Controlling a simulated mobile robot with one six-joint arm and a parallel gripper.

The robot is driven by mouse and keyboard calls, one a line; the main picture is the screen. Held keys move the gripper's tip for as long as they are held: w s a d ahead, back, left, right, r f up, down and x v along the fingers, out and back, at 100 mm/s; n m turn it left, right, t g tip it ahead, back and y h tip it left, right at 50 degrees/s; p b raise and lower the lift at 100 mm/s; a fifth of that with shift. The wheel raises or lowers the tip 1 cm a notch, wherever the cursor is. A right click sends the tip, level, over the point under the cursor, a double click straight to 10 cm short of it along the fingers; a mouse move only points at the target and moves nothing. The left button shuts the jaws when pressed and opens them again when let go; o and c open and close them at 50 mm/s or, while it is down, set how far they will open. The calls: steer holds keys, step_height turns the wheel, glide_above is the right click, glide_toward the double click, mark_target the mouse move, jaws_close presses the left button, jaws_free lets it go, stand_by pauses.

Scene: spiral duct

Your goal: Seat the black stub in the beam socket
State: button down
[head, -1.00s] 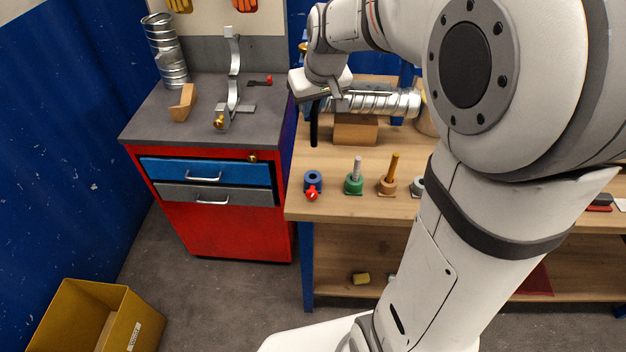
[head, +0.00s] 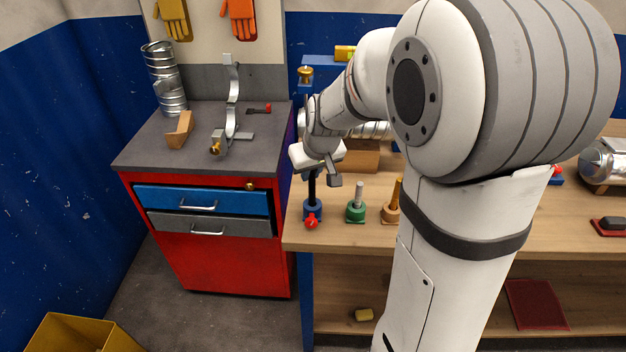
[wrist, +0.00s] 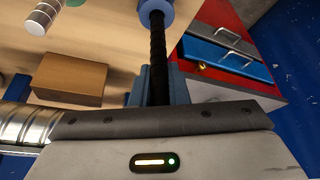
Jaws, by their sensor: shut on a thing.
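The black stub (head: 312,187) is a dark ribbed rod, upright in the head view. My gripper (wrist: 157,88) is shut on the stub, with one blue-grey finger on each side of it in the wrist view. The blue socket (head: 312,209) with a red knob stands at the bench's front left corner. The stub's lower end meets the top of this socket in the head view. The wrist view shows the stub (wrist: 157,50) lined up with the blue ring (wrist: 167,12). How deep the stub sits in it I cannot tell.
A green holder (head: 356,213) with a grey rod and an orange holder (head: 393,208) stand just right of the socket. A wooden block (wrist: 70,79) and a silver spiral duct (wrist: 22,124) are close to the gripper. The red cabinet (head: 213,258) stands left of the bench.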

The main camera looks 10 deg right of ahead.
mark_target(311, 181)
steer(key=shift+f, duration=1.3)
steer(key=shift+f, duration=0.1)
steer(key=c, duration=1.9)
jaws_free()
steer(key=shift+f, duration=0.1)
steer(key=o, duration=0.5)
